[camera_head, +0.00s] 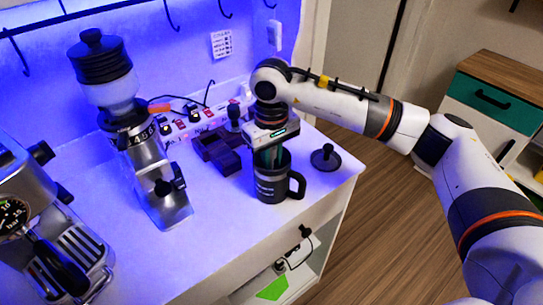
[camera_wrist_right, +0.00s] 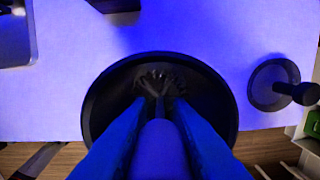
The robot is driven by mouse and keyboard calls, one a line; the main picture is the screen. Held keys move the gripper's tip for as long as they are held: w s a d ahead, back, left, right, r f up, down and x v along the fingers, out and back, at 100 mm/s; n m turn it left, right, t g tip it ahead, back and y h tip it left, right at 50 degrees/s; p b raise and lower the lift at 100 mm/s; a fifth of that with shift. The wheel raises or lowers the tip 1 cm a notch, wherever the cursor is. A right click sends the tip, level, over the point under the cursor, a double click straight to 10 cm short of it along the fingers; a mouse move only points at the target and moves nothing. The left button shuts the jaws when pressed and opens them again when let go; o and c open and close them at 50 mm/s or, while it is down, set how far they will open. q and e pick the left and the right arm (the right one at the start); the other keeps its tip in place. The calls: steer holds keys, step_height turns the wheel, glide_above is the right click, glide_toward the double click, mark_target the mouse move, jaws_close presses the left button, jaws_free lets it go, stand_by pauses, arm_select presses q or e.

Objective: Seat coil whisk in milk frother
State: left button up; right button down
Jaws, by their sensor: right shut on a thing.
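The milk frother (camera_head: 272,188) is a dark jug with a handle on its right side, upright near the counter's right front edge. In the right wrist view its round black rim (camera_wrist_right: 97,100) surrounds my fingers. My right gripper (camera_head: 270,158) comes down from above with its fingers inside the frother's mouth. In the wrist view its long fingers (camera_wrist_right: 160,98) converge on the dark, ribbed coil whisk (camera_wrist_right: 158,78) and are shut on it. The whisk is inside the rim's outline. I cannot tell whether it touches the frother's bottom. My left gripper is not in view.
A black lid with a knob (camera_head: 325,158) lies right of the frother, also in the wrist view (camera_wrist_right: 272,84). A dark block-like holder (camera_head: 220,150) stands behind left. A coffee grinder (camera_head: 145,150) and espresso machine (camera_head: 50,235) stand left. The counter (camera_head: 225,215) is clear in front.

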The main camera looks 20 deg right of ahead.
steer(key=c, duration=1.2)
jaws_free()
steer(key=shift+c, duration=0.2)
step_height(320, 180, up, 12)
steer(key=shift+r+b, duration=0.1)
steer(key=shift+b, duration=0.95)
